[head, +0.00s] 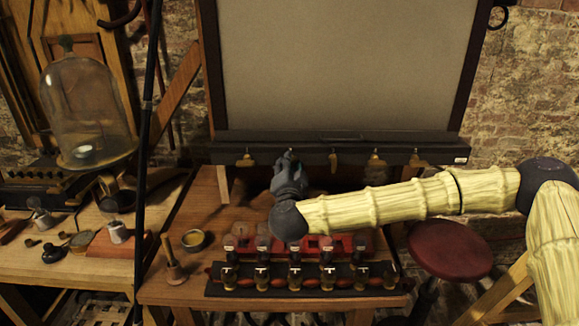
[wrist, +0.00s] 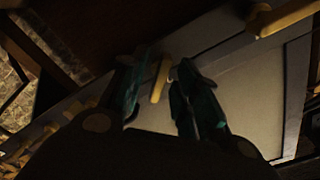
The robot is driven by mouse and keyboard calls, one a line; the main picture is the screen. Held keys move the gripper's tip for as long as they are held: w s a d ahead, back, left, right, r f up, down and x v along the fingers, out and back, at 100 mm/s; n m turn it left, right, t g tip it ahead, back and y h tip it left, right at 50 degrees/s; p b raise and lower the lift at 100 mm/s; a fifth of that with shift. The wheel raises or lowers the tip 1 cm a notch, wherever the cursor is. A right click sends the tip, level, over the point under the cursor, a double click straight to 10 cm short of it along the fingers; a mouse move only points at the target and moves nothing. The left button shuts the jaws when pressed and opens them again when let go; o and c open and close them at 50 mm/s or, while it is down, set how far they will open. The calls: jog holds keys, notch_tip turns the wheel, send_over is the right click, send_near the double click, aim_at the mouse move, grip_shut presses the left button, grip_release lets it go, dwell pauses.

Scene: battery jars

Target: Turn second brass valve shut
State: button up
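A row of brass valves runs along the dark rail under the large grey board; the leftmost valve (head: 246,160) hangs clear in the head view. My gripper (head: 288,160) is at the rail just right of it and hides the second place in the row. In the wrist view, a brass valve handle (wrist: 161,79) lies between the two fingertips of my gripper (wrist: 158,88). The fingers are apart, with a visible gap beside the handle. I cannot tell whether either finger touches it. Another brass handle (wrist: 282,17) is at the upper right, outside the fingers.
More valves (head: 375,160) hang further right on the rail. Below my arm, a rack of jars (head: 295,278) stands on the wooden bench. A glass bell jar (head: 85,105) and a dark upright pole (head: 145,130) are at the left. A red stool (head: 449,250) stands at the right.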

grip_shut()
jog(key=shift+f+m+b, duration=0.1)
jog(key=shift+m+b, duration=3)
jog(key=shift+m, duration=1.1)
grip_release()
